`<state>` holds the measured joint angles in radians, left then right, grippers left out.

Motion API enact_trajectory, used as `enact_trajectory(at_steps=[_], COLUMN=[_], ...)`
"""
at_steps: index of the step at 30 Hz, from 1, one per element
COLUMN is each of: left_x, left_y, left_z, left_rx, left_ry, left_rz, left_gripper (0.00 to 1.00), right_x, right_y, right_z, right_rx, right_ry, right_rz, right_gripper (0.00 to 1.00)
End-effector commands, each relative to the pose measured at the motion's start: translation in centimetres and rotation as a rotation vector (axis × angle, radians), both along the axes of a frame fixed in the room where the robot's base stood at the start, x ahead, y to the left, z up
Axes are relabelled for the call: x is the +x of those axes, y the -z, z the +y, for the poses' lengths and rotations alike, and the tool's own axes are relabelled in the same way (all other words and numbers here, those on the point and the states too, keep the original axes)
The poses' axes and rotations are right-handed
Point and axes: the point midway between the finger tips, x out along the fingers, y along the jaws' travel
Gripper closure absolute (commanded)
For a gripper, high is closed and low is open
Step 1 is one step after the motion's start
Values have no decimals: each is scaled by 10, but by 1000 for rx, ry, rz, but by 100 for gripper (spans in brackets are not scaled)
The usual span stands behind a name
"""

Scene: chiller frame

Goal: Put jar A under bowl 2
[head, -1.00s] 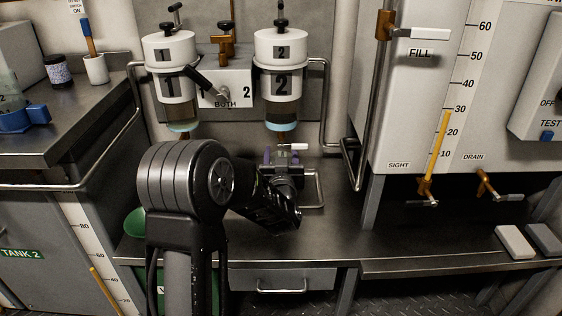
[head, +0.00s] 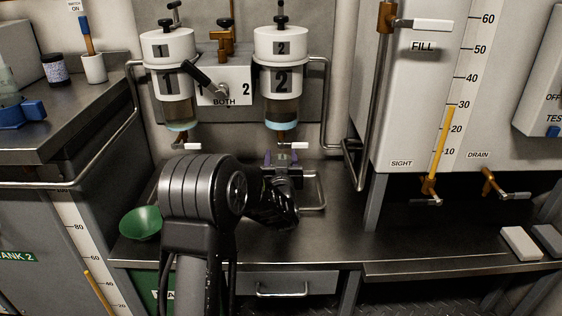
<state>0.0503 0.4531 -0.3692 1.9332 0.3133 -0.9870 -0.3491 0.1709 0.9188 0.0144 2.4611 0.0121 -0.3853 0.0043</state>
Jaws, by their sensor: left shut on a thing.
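Bowl 2 (head: 281,114) is the clear bowl under the white filter housing marked 2. It holds bluish liquid at its base, and a tap with a white handle (head: 292,146) hangs below it. My left gripper (head: 282,168) is under that tap, near the back of the steel bench. It is shut on a small jar (head: 282,158), which is mostly hidden by the gripper and arm. A pale label shows on the jar, but I cannot read its letter for sure. My right gripper is not in view.
Bowl 1 (head: 180,115) hangs to the left with its own white-handled tap. A green funnel (head: 141,223) sits at the bench's left edge. Bent metal pipes (head: 326,110) flank the housings.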

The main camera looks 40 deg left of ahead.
Motion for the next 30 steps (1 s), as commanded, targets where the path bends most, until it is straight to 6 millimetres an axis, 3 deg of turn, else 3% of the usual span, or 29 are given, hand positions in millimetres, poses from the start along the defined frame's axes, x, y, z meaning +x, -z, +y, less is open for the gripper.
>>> enact_trajectory(at_steps=[10,11,18,30], left_x=[0,0,0,-1], left_y=[4,3,2,-4], left_z=[0,0,0,-1], left_rx=[1,1,0,0], left_ry=[0,0,0,0], left_rz=[-1,-1,0,0], left_gripper=[100,44,24,23], right_x=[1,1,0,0], right_y=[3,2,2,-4], right_z=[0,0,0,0], right_rx=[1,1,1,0], right_ry=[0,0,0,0], right_rz=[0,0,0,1], right_gripper=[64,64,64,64])
